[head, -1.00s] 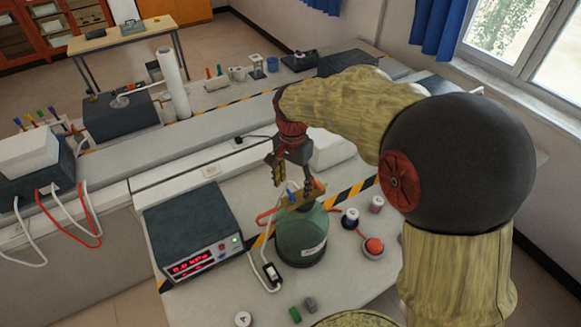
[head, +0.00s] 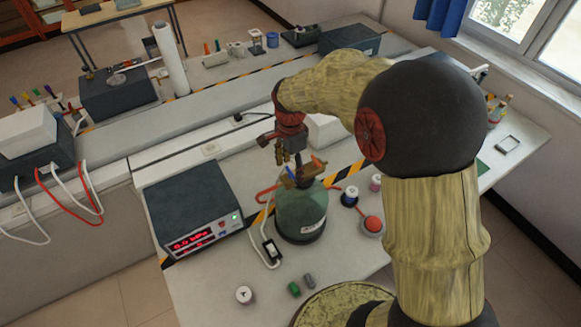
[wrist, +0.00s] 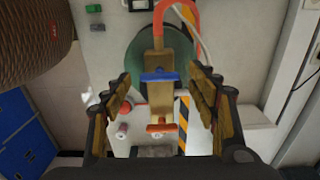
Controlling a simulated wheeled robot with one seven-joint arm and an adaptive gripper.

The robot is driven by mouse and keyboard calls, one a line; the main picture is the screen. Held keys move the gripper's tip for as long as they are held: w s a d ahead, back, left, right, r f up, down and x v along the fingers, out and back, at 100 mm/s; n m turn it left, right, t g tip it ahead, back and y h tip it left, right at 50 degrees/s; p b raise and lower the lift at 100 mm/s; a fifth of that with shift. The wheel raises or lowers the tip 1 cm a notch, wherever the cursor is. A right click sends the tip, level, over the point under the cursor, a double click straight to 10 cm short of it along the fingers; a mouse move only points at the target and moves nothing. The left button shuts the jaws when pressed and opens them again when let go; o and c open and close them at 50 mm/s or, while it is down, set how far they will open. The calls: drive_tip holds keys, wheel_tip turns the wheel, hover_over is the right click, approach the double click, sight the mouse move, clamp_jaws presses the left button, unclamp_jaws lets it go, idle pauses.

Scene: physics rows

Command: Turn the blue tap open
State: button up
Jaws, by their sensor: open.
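A green vessel (head: 302,214) stands on the bench with a brass fitting on top. The blue tap (wrist: 160,77) is a short bar lying crosswise on the brass body (wrist: 162,98) in the wrist view. In the head view the blue tap (head: 291,172) is small and partly hidden. An orange tap (wrist: 160,127) sits lower on the same fitting, and it shows in the head view (head: 318,161). My gripper (wrist: 161,80) is open, with one finger on each side of the fitting and visible gaps to the blue tap's ends. In the head view my gripper (head: 288,157) is just above the fitting.
A dark meter box (head: 193,212) with a red display stands left of the vessel. A red hose (wrist: 178,10) leads off the fitting. A red button (head: 373,225) and small pots are to the right. Small green and grey blocks (head: 294,289) lie in front.

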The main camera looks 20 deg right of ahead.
drive_tip(key=shift+f, duration=0.2)
drive_tip(key=shift+c, duration=0.7)
drive_tip(key=c, duration=1)
